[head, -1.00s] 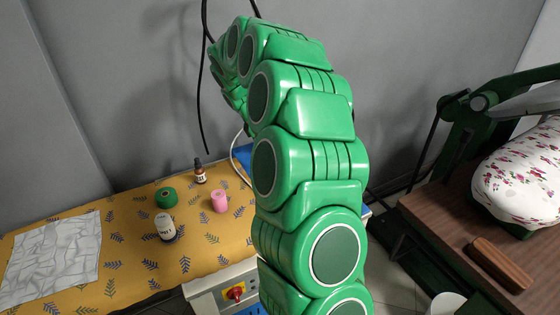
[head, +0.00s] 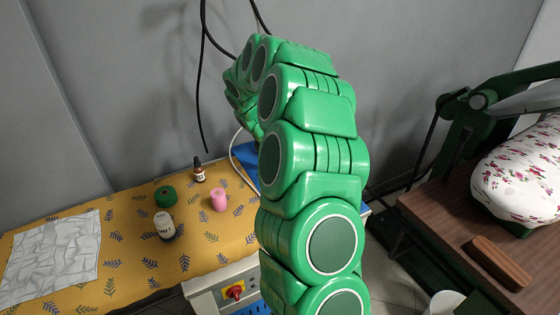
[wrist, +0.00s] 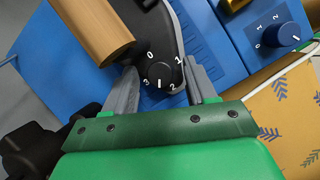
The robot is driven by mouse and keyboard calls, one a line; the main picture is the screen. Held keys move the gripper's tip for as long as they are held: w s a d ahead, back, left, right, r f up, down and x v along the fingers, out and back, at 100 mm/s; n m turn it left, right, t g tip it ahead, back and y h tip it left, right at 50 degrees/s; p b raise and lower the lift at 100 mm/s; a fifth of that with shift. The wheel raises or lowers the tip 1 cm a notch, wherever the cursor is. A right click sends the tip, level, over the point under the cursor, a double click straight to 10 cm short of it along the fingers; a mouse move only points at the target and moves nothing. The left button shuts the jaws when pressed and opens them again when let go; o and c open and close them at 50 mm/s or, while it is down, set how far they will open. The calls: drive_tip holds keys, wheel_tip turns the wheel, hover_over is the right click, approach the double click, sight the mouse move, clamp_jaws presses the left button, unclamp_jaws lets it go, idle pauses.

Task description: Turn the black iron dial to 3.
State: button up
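The black iron (wrist: 172,40) with its wooden handle (wrist: 92,28) shows in the wrist view. Its round black dial (wrist: 157,73) has a white 0 above it, a 1 to its right and a 3 at lower left. A small white mark shows at the dial's lower edge. My gripper (wrist: 162,79) is open, with one grey finger on the left of the dial and one on the right. I cannot tell whether either finger touches it. In the head view my green arm hides the iron and the gripper.
A blue unit (wrist: 215,25) with its own blue dial (wrist: 285,33) lies beside the iron. A red switch (head: 234,292) sits in front. Black cables (head: 204,85) hang behind.

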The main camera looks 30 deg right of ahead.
drive_tip(key=c, duration=1)
drive_tip(key=shift+w+d+m+g, duration=0.15)
drive_tip(key=shift+m+g, duration=0.25)
drive_tip(key=shift+m, duration=0.4)
drive_tip(key=shift+m+y, duration=0.3)
drive_tip(key=shift+m, duration=0.4)
drive_tip(key=o, duration=1)
drive_tip(key=shift+v, duration=3.95)
